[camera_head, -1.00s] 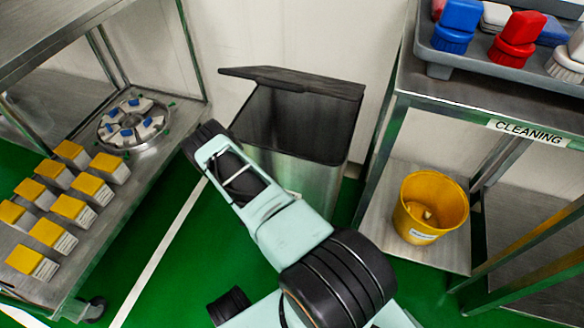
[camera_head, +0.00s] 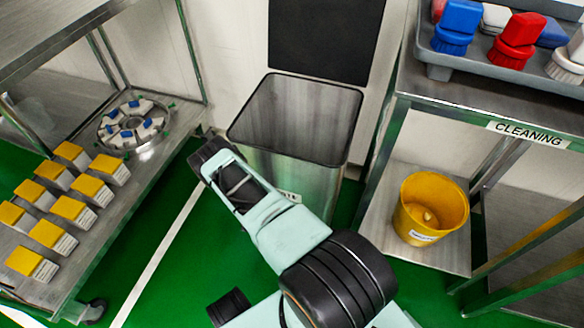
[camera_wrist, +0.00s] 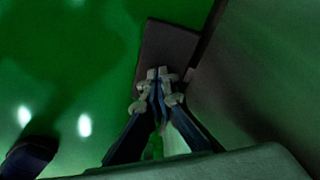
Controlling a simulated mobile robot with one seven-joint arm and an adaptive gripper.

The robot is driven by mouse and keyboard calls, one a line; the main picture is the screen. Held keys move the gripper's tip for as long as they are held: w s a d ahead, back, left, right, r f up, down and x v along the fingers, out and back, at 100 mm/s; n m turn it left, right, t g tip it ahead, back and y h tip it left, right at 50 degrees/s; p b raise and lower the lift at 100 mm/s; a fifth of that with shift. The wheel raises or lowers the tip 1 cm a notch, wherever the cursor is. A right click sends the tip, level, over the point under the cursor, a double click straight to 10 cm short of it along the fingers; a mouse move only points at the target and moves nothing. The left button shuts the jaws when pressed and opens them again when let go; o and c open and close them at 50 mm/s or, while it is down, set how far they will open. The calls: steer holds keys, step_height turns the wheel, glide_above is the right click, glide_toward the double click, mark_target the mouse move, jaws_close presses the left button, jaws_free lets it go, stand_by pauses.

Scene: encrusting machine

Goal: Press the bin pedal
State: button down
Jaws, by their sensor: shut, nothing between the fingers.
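The metal bin (camera_head: 292,165) stands against the wall, its black lid (camera_head: 325,38) raised upright and its inside showing empty. In the wrist view the bin's side wall (camera_wrist: 260,75) fills the right. The dark pedal (camera_wrist: 155,48) juts out at the bin's foot over the green floor. My gripper (camera_wrist: 158,72) is shut and empty, its fingertips over the pedal and seeming to touch it. In the head view the gripper and pedal are hidden behind my arm.
A steel rack on the left holds several yellow-topped boxes (camera_head: 72,208) and a round metal part (camera_head: 133,128). On the right, a cleaning cart (camera_head: 480,115) carries brushes (camera_head: 515,38) and a yellow bucket (camera_head: 430,205).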

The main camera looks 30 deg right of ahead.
stand_by(0.3)
steer(key=d+p+v, duration=0.2)
steer(key=p+v, duration=0.4)
steer(key=v, duration=0.3)
steer(key=shift+s+r, duration=0.35)
steer(key=shift+r, duration=0.3)
steer(key=shift+r, duration=0.1)
